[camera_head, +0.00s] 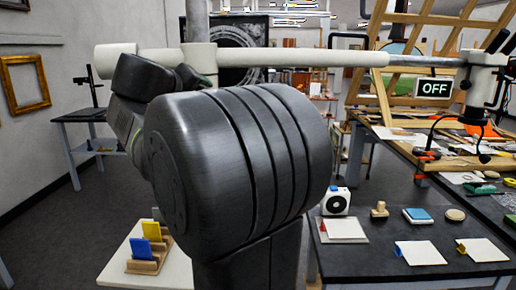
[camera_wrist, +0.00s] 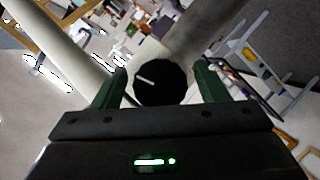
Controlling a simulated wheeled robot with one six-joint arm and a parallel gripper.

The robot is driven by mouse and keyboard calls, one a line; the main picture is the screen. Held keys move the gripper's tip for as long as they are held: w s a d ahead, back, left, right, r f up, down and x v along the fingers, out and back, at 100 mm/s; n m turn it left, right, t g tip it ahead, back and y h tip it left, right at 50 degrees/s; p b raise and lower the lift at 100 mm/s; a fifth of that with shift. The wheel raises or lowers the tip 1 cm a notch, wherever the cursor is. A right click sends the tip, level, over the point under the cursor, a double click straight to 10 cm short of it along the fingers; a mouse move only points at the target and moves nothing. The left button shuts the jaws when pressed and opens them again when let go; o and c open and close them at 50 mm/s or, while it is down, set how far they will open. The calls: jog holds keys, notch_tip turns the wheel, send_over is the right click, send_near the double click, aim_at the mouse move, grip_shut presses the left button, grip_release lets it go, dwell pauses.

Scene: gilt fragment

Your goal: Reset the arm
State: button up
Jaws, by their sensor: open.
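In the wrist view my gripper (camera_wrist: 158,80) shows two dark green fingers spread apart. A round black knob (camera_wrist: 160,86) with a white pointer line sits between them, on a pale joint of a tube. I cannot tell whether the fingers touch it. A horizontal boom (camera_head: 300,56), cream then grey, crosses behind my arm, joined to an upright grey post (camera_head: 197,22). At its right end hangs a white head (camera_head: 484,76); an OFF sign (camera_head: 433,88) shows beside it.
A dark worktable (camera_head: 385,262) at right holds pale tiles, a white box with a black dial (camera_head: 336,202) and small blocks. A small white table (camera_head: 117,262) at lower left holds a wooden rack with blue and yellow cards (camera_head: 151,231). Open floor lies left.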

jog(key=m+y+p, duration=0.1)
jog(key=m+y, duration=0.1)
jog(key=m, duration=0.1)
jog(key=shift+r, duration=0.1)
jog(key=shift+m+y+p, duration=0.5)
jog(key=shift+m+y, duration=0.4)
jog(key=shift+m, duration=0.3)
jog(key=shift+f, duration=0.2)
